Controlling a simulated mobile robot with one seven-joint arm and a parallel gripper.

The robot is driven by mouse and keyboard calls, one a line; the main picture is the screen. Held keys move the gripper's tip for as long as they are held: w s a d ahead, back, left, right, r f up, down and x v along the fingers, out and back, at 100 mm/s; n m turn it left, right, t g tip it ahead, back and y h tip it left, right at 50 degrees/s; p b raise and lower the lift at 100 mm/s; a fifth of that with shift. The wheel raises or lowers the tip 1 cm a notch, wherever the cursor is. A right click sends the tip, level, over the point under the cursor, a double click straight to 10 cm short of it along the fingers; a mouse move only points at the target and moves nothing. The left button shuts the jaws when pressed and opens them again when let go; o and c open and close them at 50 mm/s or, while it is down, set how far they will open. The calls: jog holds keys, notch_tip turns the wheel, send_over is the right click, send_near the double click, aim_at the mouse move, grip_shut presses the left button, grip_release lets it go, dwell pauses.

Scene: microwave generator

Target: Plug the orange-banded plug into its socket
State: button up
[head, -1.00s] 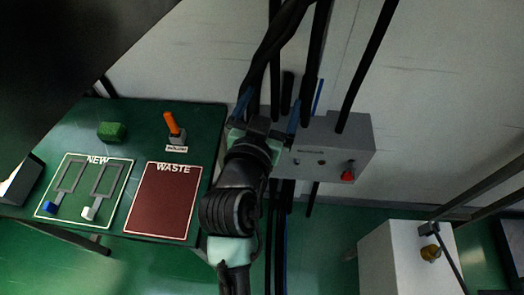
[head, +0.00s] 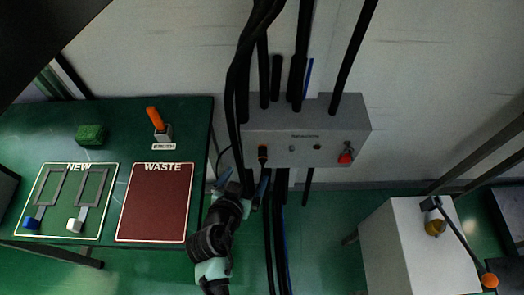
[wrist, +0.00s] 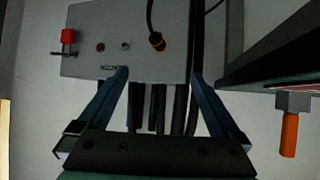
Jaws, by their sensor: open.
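The orange-banded plug (head: 263,154) is black with an orange band and sits at the left part of the front of the grey wall box (head: 320,135). In the wrist view the plug (wrist: 157,42) is against the face of the box (wrist: 90,68), its black cable curving away. It looks seated there, but its depth is hard to tell, and the socket is hidden behind it. My gripper (head: 244,184) is below and in front of the box. Its blue fingers are spread and empty in the wrist view (wrist: 159,76), apart from the plug.
A red knob (head: 345,158) is on the box's right side. Thick black cables (head: 297,80) run above and below the box. A green table (head: 110,120) at left bears an orange-handled tool (head: 155,117) and a red WASTE area (head: 155,205). A white cabinet (head: 400,245) stands at right.

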jog(key=shift+b+x, duration=0.35)
jog(key=shift+x, duration=0.9)
jog(key=shift+r, duration=0.1)
